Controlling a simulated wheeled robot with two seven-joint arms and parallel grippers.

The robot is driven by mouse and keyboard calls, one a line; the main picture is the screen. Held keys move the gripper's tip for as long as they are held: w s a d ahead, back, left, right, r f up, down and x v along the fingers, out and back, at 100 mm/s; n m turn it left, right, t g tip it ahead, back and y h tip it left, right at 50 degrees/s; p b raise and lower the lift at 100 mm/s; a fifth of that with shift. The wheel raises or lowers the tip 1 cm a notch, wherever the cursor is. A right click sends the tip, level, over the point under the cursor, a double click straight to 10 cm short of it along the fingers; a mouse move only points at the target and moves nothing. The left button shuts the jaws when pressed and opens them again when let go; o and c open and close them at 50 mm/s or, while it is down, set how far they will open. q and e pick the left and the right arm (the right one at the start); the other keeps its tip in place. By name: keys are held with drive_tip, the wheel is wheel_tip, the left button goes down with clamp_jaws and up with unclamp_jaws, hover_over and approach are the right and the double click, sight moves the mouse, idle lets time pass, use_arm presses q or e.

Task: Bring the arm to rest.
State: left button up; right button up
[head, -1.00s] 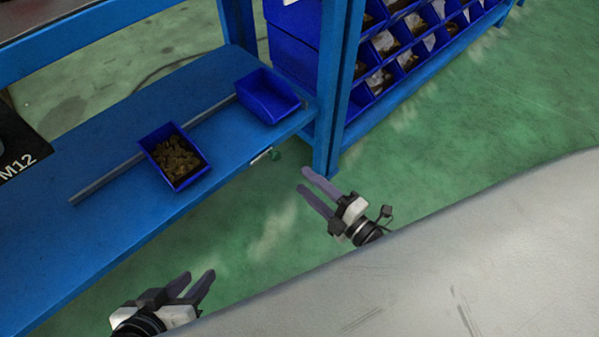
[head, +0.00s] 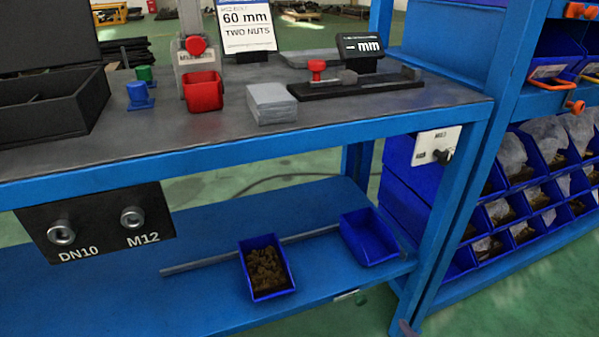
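Only a small grey-purple fingertip of what looks like my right gripper (head: 407,328) shows at the bottom edge, in front of the foot of the blue post. The rest of it is cut off, so its opening and anything in it are hidden. My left gripper is out of view.
The blue workbench (head: 330,137) carries a red cup (head: 203,92), a grey block (head: 271,103), a black fixture (head: 355,86) and a black case (head: 50,105). Its lower shelf holds a filled blue bin (head: 243,262) and an empty-looking one (head: 369,236). A bin rack (head: 540,190) stands right.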

drive_tip(key=s+r+m+g+h, duration=0.1)
drive_tip(key=s+r+m+g, duration=0.4)
drive_tip(key=s, duration=0.5)
drive_tip(key=s+r+m+g+h, duration=0.15)
drive_tip(key=s+m+g, duration=0.4)
drive_tip(key=s, duration=0.55)
drive_tip(key=w+a+t+y, duration=0.3)
drive_tip(key=w+a+y, duration=0.3)
drive_tip(key=a, duration=0.6)
use_arm(q)
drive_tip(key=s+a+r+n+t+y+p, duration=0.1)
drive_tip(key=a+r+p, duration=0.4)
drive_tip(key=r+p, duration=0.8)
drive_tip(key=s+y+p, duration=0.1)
drive_tip(key=p, duration=0.9)
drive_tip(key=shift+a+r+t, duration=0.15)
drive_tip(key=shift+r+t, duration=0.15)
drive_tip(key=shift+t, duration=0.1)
use_arm(e)
drive_tip(key=d+r+t+h, duration=0.2)
drive_tip(key=d+r, duration=0.3)
drive_tip(key=r, duration=0.8)
drive_tip(key=shift+s+d+h, duration=0.2)
drive_tip(key=shift+s+h, duration=0.25)
